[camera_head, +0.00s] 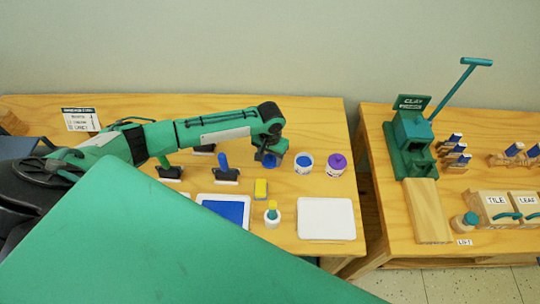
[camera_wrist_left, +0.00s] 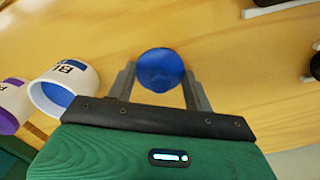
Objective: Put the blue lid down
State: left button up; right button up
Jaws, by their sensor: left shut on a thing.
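My left gripper (camera_wrist_left: 160,82) is shut on the round blue lid (camera_wrist_left: 160,70), which sits between its two grey fingers in the left wrist view. In the head view the lid (camera_head: 269,160) shows just below the gripper, above the wooden table. A white jar with blue paint inside (camera_head: 304,163) stands open just right of the gripper. It also shows at the left of the left wrist view (camera_wrist_left: 62,88). I cannot tell whether the lid touches the table. My right gripper is not in view.
Stamps or rollers (camera_head: 226,172) stand left. A clay press (camera_head: 411,140) is on the right table.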

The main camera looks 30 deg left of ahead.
aim_at(270, 156)
pick_arm(q)
jog(key=shift+f, duration=0.1)
jog(key=o, duration=0.9)
jog(key=shift+o, duration=0.2)
notch_tip(270, 156, up, 12)
jog(key=b, duration=0.2)
